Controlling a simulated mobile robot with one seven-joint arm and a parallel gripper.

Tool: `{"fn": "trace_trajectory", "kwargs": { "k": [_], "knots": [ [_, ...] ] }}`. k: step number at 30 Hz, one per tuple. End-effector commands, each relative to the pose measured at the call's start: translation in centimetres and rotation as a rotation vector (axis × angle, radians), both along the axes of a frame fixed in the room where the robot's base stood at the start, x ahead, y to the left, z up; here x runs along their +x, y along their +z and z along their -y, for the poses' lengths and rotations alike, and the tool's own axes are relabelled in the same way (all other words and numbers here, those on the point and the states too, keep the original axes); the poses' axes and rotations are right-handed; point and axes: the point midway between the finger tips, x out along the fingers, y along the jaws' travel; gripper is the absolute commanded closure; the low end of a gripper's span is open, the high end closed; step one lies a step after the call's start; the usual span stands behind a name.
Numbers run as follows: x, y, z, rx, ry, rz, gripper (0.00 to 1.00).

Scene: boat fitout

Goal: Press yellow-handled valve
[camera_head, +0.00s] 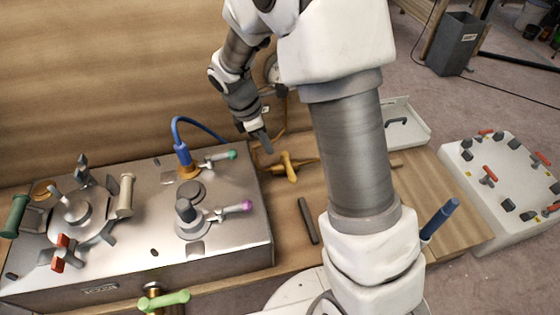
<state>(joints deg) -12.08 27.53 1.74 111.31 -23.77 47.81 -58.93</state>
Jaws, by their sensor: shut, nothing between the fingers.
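The yellow-handled valve (288,166) sits on the wooden bench top, just right of the steel box, in the camera_head view. Its handle has several short yellow arms. My gripper (266,148) points down above and slightly left of the valve. Its fingers are together with nothing between them. In the picture the fingertips come close to the valve's left arm. I cannot tell whether they touch it. My arm crosses the middle of the view and hides part of the bench right of the valve.
A dark bar (308,220) lies on the bench. A white box (478,222) with red handles stands at right.

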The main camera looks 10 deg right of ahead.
Motion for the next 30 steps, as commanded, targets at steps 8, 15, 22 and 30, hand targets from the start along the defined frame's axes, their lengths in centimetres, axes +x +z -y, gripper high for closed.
{"fn": "trace_trajectory", "kwargs": {
  "k": [8,15,22,30],
  "knots": [
    [0.1,-0.1,-0.1,-0.001,0.006,-0.003,1.0],
    [0.0,-0.7,0.1,-0.001,0.005,-0.004,1.0],
    [-0.1,-4.3,1.2,-0.002,0.005,-0.007,1.0],
    [0.0,-8.5,2.4,-0.001,0.005,-0.005,1.0]
  ]
}}
